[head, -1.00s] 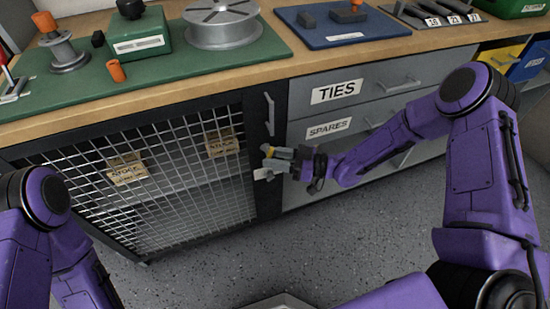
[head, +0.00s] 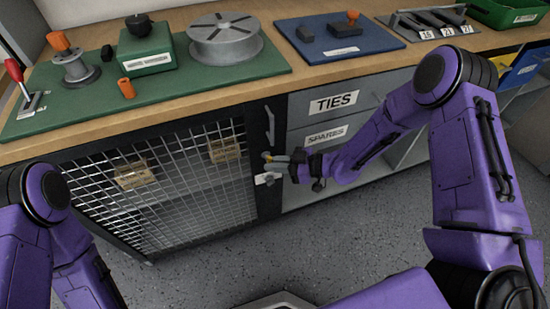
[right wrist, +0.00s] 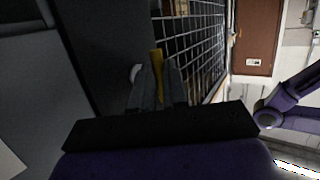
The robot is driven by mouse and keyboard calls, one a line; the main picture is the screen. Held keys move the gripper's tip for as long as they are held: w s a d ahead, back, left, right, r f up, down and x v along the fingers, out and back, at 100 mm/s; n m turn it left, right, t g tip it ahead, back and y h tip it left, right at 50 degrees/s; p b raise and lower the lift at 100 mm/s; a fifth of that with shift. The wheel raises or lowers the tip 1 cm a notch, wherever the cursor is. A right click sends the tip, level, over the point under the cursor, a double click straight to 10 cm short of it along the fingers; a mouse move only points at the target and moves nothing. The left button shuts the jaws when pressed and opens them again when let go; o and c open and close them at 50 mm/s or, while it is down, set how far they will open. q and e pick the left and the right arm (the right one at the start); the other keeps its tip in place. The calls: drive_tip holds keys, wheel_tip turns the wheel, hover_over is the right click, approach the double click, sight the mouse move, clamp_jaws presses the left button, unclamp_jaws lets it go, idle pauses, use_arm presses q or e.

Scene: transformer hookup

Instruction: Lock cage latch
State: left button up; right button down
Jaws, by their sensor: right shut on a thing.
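The cage door (head: 165,190) is a dark-framed wire mesh door, closed at the front of the bench. At its right edge is a pale latch plate (head: 262,180) with a small dark round part. My right gripper (head: 272,159) is at that edge, just above the plate. Its fingers, also in the right wrist view (right wrist: 159,85), are shut on a narrow yellow latch handle (right wrist: 156,60). A yellow tip of it (head: 266,156) shows in the head view. The fingers hide the rest of the handle. My left gripper is out of view.
A grey vertical door pull (head: 270,124) is just above my gripper. Drawers labelled TIES (head: 333,102) and SPARES (head: 325,135) are to the right. Labelled boxes (head: 134,175) sit behind the mesh. The floor (head: 220,265) in front is clear.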

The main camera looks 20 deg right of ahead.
drive_tip(key=c, duration=1.1)
unclamp_jaws()
drive_tip(key=shift+c, duration=0.2)
drive_tip(key=p+v, duration=0.1)
drive_tip(key=v, duration=0.9)
drive_tip(key=shift+d, duration=0.25)
